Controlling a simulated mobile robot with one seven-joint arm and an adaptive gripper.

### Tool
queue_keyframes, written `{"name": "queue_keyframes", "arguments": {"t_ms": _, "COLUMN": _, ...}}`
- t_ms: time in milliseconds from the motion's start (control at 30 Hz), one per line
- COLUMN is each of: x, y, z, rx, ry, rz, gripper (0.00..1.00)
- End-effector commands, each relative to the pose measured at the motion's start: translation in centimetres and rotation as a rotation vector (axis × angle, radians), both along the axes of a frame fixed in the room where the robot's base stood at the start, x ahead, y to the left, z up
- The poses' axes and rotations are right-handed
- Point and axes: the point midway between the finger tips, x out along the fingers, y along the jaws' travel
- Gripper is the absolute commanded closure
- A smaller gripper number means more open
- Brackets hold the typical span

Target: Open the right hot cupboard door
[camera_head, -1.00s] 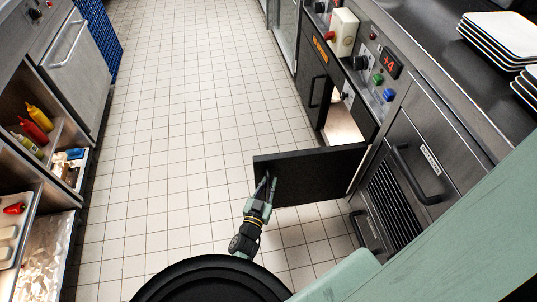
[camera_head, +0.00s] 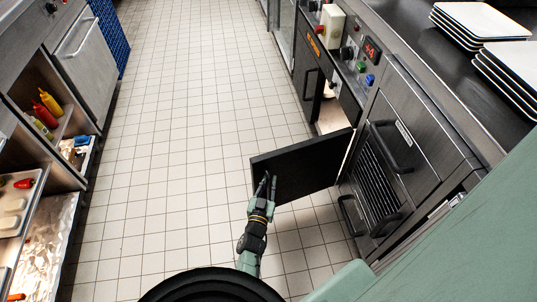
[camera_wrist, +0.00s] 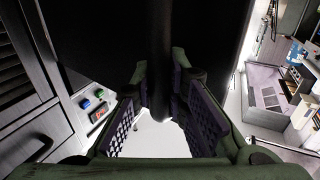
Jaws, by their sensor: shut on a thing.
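The right hot cupboard door (camera_head: 305,168) is a dark panel standing wide open, swung out over the tiled floor. Its hinge side is at the right, by the cabinet front. My gripper (camera_head: 266,186) is at the door's free end, shut on its handle. In the wrist view the dark bar handle (camera_wrist: 160,60) runs between the two padded fingers of my gripper (camera_wrist: 163,115). The lit cupboard opening (camera_head: 331,114) shows behind the door. The left cupboard door (camera_head: 311,90) is dark and shut.
A control panel (camera_head: 371,50) with buttons and a red display sits above the opening. A drawer unit with a bar handle (camera_head: 392,148) stands right of the door. White plates (camera_head: 480,20) are stacked on the counter. Shelves with sauce bottles (camera_head: 47,108) line the left. The tiled floor between is clear.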

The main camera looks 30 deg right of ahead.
Motion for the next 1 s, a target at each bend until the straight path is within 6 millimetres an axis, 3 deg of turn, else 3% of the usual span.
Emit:
{"name": "queue_keyframes", "arguments": {"t_ms": 467, "x": 0.42, "y": 0.62, "z": -0.20, "rx": 0.005, "ry": 0.002, "rz": 0.012, "gripper": 1.00}}
{"name": "queue_keyframes", "arguments": {"t_ms": 500, "x": 0.41, "y": 0.63, "z": -0.20, "rx": 0.005, "ry": 0.002, "rz": 0.012, "gripper": 0.85}}
{"name": "queue_keyframes", "arguments": {"t_ms": 800, "x": 0.26, "y": 0.31, "z": -0.11, "rx": 0.003, "ry": 0.001, "rz": 0.006, "gripper": 0.65}}
{"name": "queue_keyframes", "arguments": {"t_ms": 1000, "x": 0.18, "y": 0.16, "z": -0.05, "rx": 0.001, "ry": 0.000, "rz": 0.003, "gripper": 0.65}}
